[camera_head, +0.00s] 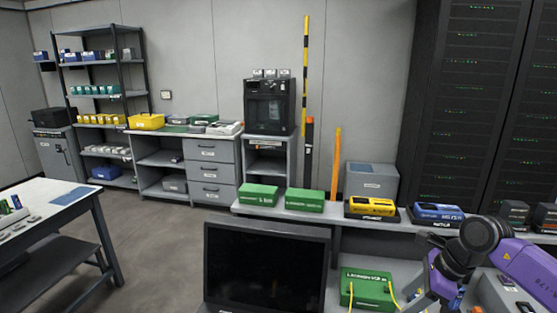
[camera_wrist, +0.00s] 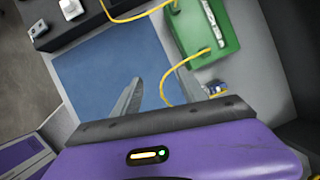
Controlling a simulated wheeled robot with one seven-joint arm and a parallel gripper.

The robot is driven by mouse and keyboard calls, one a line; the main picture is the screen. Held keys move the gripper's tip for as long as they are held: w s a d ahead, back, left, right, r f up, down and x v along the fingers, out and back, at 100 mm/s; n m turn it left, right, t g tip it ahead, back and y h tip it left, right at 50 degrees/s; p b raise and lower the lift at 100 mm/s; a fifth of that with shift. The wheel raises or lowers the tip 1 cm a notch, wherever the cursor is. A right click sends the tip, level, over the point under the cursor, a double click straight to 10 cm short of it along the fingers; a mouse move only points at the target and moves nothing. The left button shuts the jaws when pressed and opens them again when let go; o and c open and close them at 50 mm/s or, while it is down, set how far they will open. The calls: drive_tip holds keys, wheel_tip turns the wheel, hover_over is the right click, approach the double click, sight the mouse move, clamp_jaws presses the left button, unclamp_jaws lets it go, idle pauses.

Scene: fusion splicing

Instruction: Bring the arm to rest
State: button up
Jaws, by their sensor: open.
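My purple and black arm (camera_head: 480,255) reaches in from the lower right of the head view, bent at its joint, over the lower grey bench. My gripper (camera_wrist: 152,88) shows in the wrist view with its two grey fingers apart and nothing between them. It is above a blue mat (camera_wrist: 90,68). A green box (camera_wrist: 205,28) with yellow cable is beside the fingers at the upper right; it also shows in the head view (camera_head: 366,288), left of my arm. The fingertips are hard to make out in the head view.
A dark monitor (camera_head: 266,268) stands left of the green box. A yellow device (camera_head: 372,207) and a blue device (camera_head: 437,213) sit on the raised shelf behind my arm. A yellow cable (camera_wrist: 168,85) loops close to the right finger. Server racks (camera_head: 480,100) stand behind.

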drive_tip(key=a+r+m+t+y, duration=0.15)
drive_tip(key=a+r+y, duration=0.4)
drive_tip(key=a, duration=0.65)
drive_tip(key=a+r+m+t+y, duration=0.15)
drive_tip(key=a+r+y, duration=0.35)
drive_tip(key=a, duration=0.6)
drive_tip(key=s+a+r+m+t+y, duration=0.3)
drive_tip(key=r+m+t, duration=0.15)
drive_tip(key=r, duration=0.35)
drive_tip(key=s+a+r+m+t+y, duration=0.35)
drive_tip(key=r+m, duration=0.25)
drive_tip(key=r, duration=0.2)
drive_tip(key=s+d+f+m+t+h, duration=0.55)
drive_tip(key=m+h, duration=0.55)
drive_tip(key=m, duration=0.5)
drive_tip(key=s+d+f+m+t+h, duration=0.55)
drive_tip(key=m+h, duration=0.55)
drive_tip(key=m, duration=0.6)
drive_tip(key=s+d+f+g, duration=0.1)
drive_tip(key=s+f+g, duration=0.2)
drive_tip(key=s, duration=0.6)
drive_tip(key=s+d+f+m+g+y, duration=0.1)
drive_tip(key=s+f+g, duration=0.2)
drive_tip(key=s+f, duration=0.3)
drive_tip(key=s+d+f+m+g, duration=0.1)
drive_tip(key=s+f+g, duration=0.3)
drive_tip(key=s, duration=0.9)
drive_tip(key=shift+d+f, duration=0.15)
drive_tip(key=shift+f, duration=0.4)
drive_tip(key=shift+o, duration=0.4)
